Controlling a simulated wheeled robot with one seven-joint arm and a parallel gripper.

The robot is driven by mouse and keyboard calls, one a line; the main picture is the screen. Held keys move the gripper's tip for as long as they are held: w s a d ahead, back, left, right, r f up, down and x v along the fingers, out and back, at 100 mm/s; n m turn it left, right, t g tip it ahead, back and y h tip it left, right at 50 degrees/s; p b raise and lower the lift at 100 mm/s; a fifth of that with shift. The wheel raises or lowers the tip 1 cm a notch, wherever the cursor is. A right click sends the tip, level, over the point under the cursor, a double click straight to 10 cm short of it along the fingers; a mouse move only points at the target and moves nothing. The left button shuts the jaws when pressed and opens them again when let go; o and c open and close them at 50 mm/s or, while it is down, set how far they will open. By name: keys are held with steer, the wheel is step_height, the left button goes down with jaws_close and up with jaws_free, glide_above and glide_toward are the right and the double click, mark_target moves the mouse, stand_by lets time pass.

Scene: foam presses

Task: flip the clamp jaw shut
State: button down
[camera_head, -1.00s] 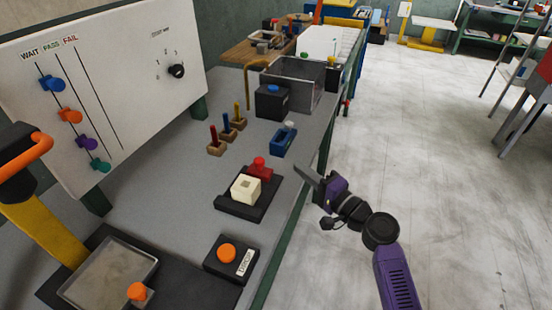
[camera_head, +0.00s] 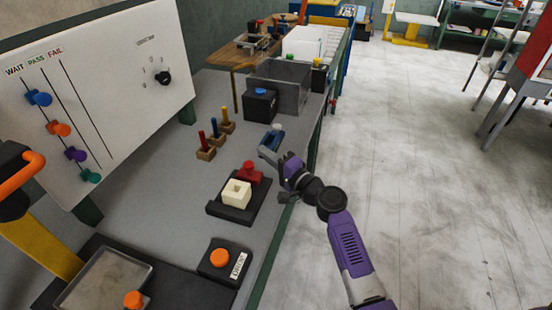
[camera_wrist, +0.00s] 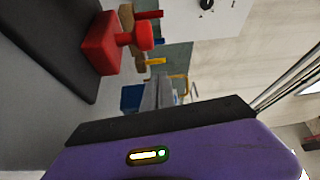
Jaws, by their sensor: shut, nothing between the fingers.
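The red clamp jaw (camera_head: 250,172) stands at the back end of a black base (camera_head: 228,212), just behind a cream block (camera_head: 236,192) with a square hole. The red jaw also shows large in the wrist view (camera_wrist: 101,44), with its round red knob (camera_wrist: 143,36) sticking out to the right. My gripper (camera_head: 267,156) is shut and empty, held over the bench's right edge, just to the right of and beyond the red jaw in the head view. In the wrist view its grey fingers (camera_wrist: 158,93) lie apart from the jaw.
A blue block (camera_head: 271,139) sits partly hidden behind my gripper. Small wooden blocks with coloured pegs (camera_head: 213,140) stand to the left. A box with an orange button (camera_head: 220,258) is nearer. A black box with a blue button (camera_head: 259,105) stands farther back.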

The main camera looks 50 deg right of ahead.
mark_target(246, 169)
steer(key=shift+s+a+f+p, duration=0.1)
steer(key=shift+s+a, duration=0.05)
steer(key=shift+a, duration=0.45)
steer(key=shift+s+a+f+p, duration=0.15)
steer(key=shift+s+a, duration=0.05)
steer(key=shift+a, duration=0.45)
steer(key=shift+s+a+f+p, duration=0.1)
steer(key=shift+s+a, duration=0.05)
steer(key=shift+a, duration=0.45)
steer(key=shift+a, duration=0.15)
steer(key=shift+s+a, duration=0.25)
steer(key=shift+a, duration=0.45)
steer(key=shift+s+a, duration=0.3)
steer(key=shift+a, duration=0.4)
steer(key=shift+s+a, duration=0.25)
steer(key=shift+a, duration=0.45)
